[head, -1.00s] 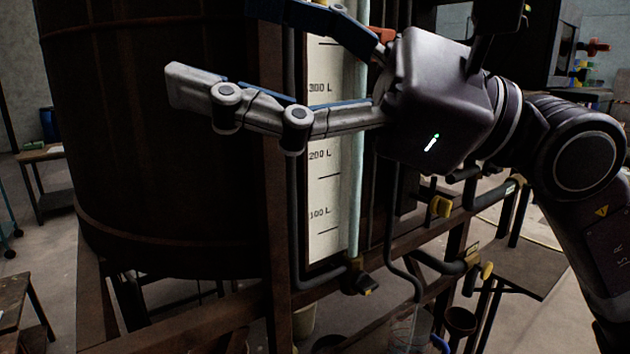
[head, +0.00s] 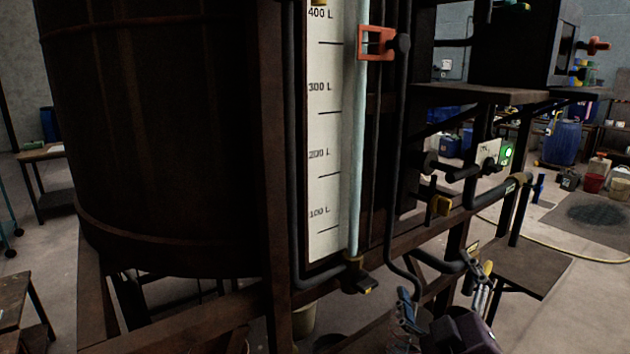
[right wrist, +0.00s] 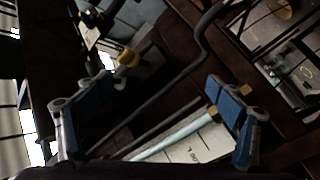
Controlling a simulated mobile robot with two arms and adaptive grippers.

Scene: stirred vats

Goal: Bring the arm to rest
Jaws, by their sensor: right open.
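My right gripper (head: 442,290) is low in the head view, at the bottom edge, with its two fingers spread apart and nothing between them. In the right wrist view the open gripper (right wrist: 158,92) frames dark pipes, the white level scale and the vat's frame beyond. Most of my right arm is outside the head view. My left gripper is in neither view.
A large dark vat (head: 160,140) stands at left beside a litre scale (head: 326,150) with a sight tube. Open floor (head: 590,235) lies at right.

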